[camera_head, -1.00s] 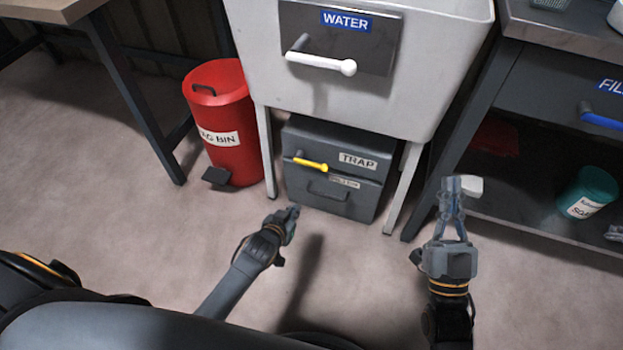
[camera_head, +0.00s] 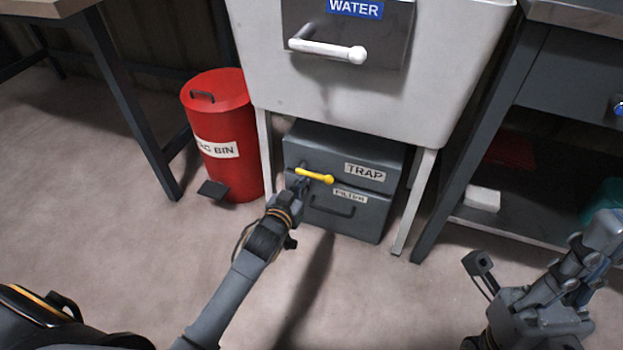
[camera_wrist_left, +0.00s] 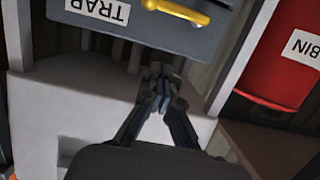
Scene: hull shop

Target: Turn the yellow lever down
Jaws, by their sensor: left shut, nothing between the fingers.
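The yellow lever (camera_head: 315,176) is on the front of the grey TRAP box (camera_head: 350,222), under the white sink. It lies roughly level, its free end to the right. It also shows at the top edge of the left wrist view (camera_wrist_left: 178,12), partly cut off. My left gripper (camera_head: 301,186) is shut and empty, close to the lever's left end in the head view. In the left wrist view its closed fingertips (camera_wrist_left: 161,74) appear apart from the lever. My right gripper (camera_head: 604,228) is at the lower right, away from the box; its finger opening is unclear.
A red bin (camera_head: 222,140) stands left of the box. The white sink (camera_head: 300,105) with a white WATER handle (camera_head: 330,48) is above it. A sink leg (camera_head: 412,205) and a dark bench with a shelf (camera_head: 520,225) are to the right. The floor in front is clear.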

